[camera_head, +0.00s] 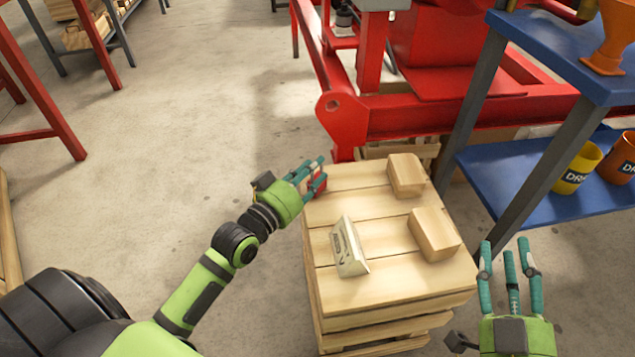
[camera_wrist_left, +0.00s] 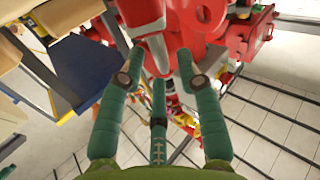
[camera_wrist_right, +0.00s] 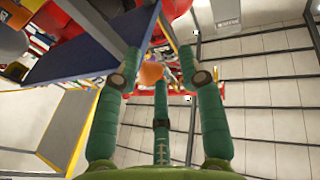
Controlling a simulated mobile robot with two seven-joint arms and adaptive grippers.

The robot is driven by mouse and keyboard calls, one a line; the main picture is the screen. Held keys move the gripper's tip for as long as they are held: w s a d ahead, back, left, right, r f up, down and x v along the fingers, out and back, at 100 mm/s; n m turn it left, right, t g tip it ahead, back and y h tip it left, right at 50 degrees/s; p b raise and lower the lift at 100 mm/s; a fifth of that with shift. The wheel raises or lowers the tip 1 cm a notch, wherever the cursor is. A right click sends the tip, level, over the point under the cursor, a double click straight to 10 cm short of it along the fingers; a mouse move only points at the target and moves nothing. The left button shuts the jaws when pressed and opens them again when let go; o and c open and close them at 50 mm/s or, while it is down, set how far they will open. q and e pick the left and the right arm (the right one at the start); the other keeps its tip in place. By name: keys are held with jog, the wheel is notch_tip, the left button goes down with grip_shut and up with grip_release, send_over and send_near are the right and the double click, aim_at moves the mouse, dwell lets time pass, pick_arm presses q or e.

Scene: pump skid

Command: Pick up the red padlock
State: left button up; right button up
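The red padlock (camera_head: 319,186) is at the far left corner of the wooden crate stack, partly hidden by my left gripper. My left gripper (camera_head: 312,174) is right at it, with fingers beside and over it. In the left wrist view, a red and pale grey piece (camera_wrist_left: 147,18), seemingly the padlock, reaches between the fingertips of my left gripper (camera_wrist_left: 160,58). These fingers stand apart, with a gap showing on the right side, so no firm grip shows. My right gripper (camera_head: 510,262) is open and empty, right of the crates; it also shows in the right wrist view (camera_wrist_right: 160,58).
On the crate top (camera_head: 372,204) are two wooden blocks (camera_head: 406,174) (camera_head: 433,233) and a cream angled sign (camera_head: 349,247). A red steel frame (camera_head: 345,115) stands just behind. A blue shelf (camera_head: 535,180) with a yellow mug (camera_head: 577,168) and an orange mug (camera_head: 620,160) is at right.

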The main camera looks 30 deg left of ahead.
pick_arm(q)
jog(key=w+b, duration=0.1)
jog(key=w, duration=0.3)
jog(key=shift+w+r, duration=0.1)
jog(key=shift+w, duration=0.15)
grip_shut()
pick_arm(e)
jog(key=s+a+r+n+t+y, duration=0.1)
jog(key=s+r+t+y, duration=0.2)
jog(key=r, duration=0.4)
jog(key=shift+s+a+r+n+t+y, duration=0.3)
jog(key=shift+s+r+t, duration=0.1)
jog(key=shift+s+t, duration=0.15)
